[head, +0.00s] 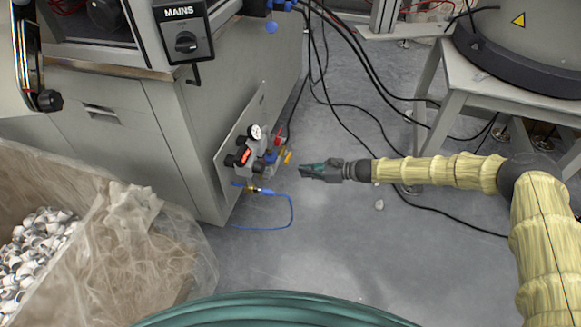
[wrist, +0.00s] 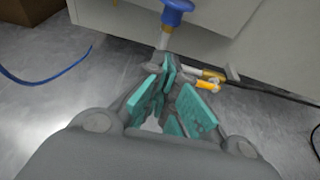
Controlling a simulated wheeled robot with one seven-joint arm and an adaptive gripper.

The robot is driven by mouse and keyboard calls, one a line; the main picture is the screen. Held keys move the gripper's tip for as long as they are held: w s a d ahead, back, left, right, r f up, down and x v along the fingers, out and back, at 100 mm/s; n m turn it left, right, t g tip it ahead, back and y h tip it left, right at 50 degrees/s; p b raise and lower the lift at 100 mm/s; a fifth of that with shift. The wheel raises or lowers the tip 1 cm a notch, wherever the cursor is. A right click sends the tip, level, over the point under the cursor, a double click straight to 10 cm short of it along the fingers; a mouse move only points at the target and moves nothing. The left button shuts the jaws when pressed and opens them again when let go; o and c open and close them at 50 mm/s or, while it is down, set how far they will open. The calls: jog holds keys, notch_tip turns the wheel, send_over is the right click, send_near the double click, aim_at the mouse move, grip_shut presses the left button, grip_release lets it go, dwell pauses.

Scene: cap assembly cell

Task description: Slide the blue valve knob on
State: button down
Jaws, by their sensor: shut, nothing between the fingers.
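A blue knob (wrist: 176,12) shows at the top of the wrist view, with its upper edge cut off. A pale stem (wrist: 164,39) runs down from it toward my fingers; how far the knob sits on it I cannot tell. In the head view a small blue part (head: 271,158) shows on the front of the valve assembly (head: 247,158). My gripper (head: 304,171) is to the right of this assembly, pointing left at it, apart from it. In the wrist view my teal-padded gripper (wrist: 172,78) is shut and empty, below the knob.
A yellow-orange handle (wrist: 208,84) on a brass fitting is close right of my fingers. A blue hose (head: 291,212) loops below the panel (head: 228,150). Cables cross the floor behind my arm. A bin of white caps (head: 35,245) stands lower left. Floor below my gripper is clear.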

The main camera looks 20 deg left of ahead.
aim_at(270, 158)
jog(key=b+x, duration=0.4)
jog(key=x, duration=0.5)
jog(key=shift+a+f, duration=0.25)
jog(key=shift+f, duration=0.05)
notch_tip(270, 158, up, 4)
jog(key=shift+r+b, duration=0.15)
jog(key=shift+b, duration=0.6)
jog(key=shift+a+r+p, duration=0.1)
jog(key=shift+r+p, duration=1)
jog(key=shift+r, duration=0.2)
jog(key=shift+w, duration=0.1)
